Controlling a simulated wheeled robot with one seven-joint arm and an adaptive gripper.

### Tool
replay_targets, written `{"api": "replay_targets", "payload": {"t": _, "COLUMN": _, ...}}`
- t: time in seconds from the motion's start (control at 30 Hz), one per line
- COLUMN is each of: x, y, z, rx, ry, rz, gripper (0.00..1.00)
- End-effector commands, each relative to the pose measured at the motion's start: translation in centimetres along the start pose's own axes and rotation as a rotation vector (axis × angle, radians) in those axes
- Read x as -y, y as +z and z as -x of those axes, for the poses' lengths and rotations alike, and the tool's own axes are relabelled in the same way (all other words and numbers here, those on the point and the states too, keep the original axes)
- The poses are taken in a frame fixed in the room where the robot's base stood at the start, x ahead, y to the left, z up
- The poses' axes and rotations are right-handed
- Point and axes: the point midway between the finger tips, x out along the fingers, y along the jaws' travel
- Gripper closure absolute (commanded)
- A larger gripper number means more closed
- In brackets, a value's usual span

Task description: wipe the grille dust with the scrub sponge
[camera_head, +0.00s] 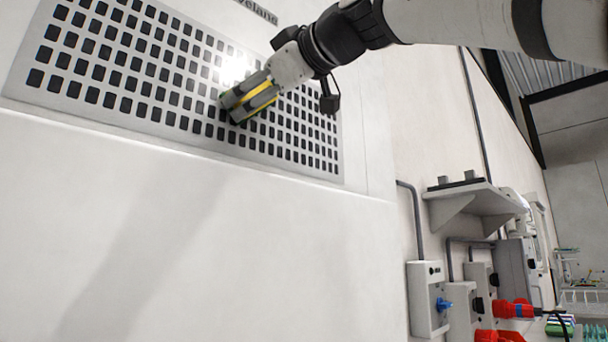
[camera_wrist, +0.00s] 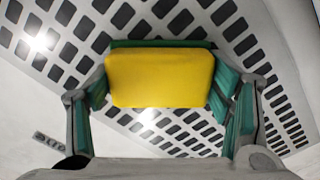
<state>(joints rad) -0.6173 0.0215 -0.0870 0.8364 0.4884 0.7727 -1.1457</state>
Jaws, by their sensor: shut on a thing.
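The grille (camera_head: 170,85) is a pale perforated plate with rows of dark rectangular holes, set in a white wall. My gripper (camera_head: 240,107) is at the right half of the grille, its fingers pointing down-left in the head view. It is shut on the scrub sponge (camera_wrist: 160,78), yellow with a dark green layer behind. In the head view a yellow strip of the sponge (camera_head: 259,95) shows between the fingers. I cannot tell whether the sponge touches the grille. In the wrist view the grille (camera_wrist: 95,22) fills the background. I cannot make out dust on it.
Below the grille the white wall (camera_head: 200,240) is bare. To the right are a small shelf (camera_head: 470,200), a grey box with a blue plug (camera_head: 440,304), and red plugs (camera_head: 512,309). Conduits run up the wall.

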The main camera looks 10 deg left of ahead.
Motion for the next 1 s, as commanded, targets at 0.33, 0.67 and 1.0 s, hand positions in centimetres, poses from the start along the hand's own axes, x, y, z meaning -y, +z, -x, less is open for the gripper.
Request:
{"api": "replay_targets", "payload": {"t": 0.33, "x": -1.9, "y": 2.2, "z": -0.1, "rx": 0.005, "ry": 0.001, "rz": 0.000, "gripper": 0.49}}
{"api": "replay_targets", "payload": {"t": 0.67, "x": -2.8, "y": 3.0, "z": 0.1, "rx": 0.005, "ry": 0.001, "rz": -0.001, "gripper": 0.49}}
{"api": "replay_targets", "payload": {"t": 1.0, "x": -4.6, "y": 4.7, "z": 0.3, "rx": 0.003, "ry": 0.000, "rz": 0.000, "gripper": 0.49}}
